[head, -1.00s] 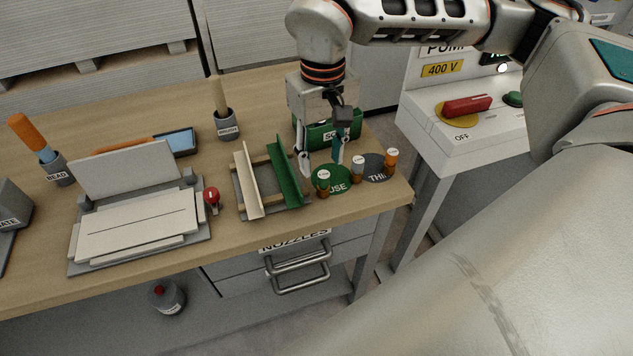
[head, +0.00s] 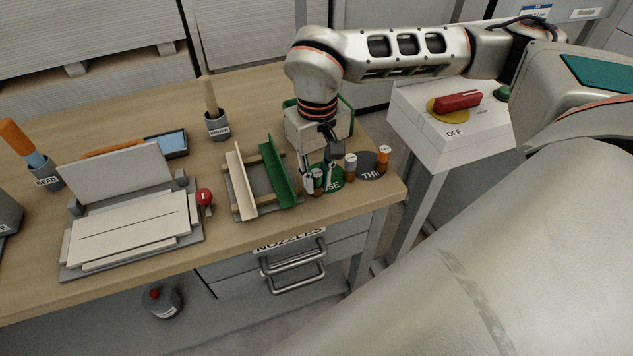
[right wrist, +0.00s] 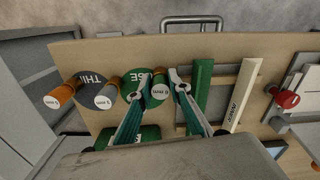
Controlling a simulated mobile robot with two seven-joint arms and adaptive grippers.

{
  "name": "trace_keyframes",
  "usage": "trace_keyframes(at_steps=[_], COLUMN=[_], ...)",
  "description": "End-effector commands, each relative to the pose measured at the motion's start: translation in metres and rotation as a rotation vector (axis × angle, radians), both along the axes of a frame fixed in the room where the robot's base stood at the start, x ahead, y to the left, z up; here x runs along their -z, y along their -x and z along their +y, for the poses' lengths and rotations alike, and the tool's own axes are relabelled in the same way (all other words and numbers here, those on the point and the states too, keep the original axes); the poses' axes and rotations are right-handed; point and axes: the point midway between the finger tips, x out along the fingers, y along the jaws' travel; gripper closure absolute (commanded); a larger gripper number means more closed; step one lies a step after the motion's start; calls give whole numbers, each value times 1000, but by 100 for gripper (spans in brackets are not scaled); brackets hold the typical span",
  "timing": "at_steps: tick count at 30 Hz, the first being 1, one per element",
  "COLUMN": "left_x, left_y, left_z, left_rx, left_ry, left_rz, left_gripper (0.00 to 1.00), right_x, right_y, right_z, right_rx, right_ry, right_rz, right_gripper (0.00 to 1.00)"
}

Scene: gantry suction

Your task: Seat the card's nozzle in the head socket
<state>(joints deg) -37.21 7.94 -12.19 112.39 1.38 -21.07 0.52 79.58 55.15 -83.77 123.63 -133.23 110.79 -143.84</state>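In the head view this gripper (head: 318,174) is down at the nozzle. My left gripper is not in view. I cannot pick out the head socket. No readable card shows.
A green rail (head: 277,175) and a cream rail (head: 241,181) stand left of the gripper. A green disc (head: 333,186) and a dark disc (head: 366,170) lie by the nozzles. A white switch box (head: 440,140) stands right of the bench (head: 225,228).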

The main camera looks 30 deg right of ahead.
Motion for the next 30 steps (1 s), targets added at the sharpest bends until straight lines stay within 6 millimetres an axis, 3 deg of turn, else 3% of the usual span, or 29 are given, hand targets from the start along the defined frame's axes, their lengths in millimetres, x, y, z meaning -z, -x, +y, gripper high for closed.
trace_keyframes(at_steps=[11, 17, 20, 30], left_x=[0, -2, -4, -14], left_y=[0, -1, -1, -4], left_z=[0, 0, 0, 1], left_rx=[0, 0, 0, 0], left_ry=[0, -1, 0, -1], left_rz=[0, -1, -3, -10], left_gripper=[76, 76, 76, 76], right_x=[-2, -17, -35, -132], right_y=[0, -1, -1, -2], right_z=[0, 0, 0, 0], right_rx=[0, 0, -1, 1], right_ry=[0, -1, -1, 0], right_rz=[-1, -3, -6, -8], right_gripper=[100, 100, 100, 100])
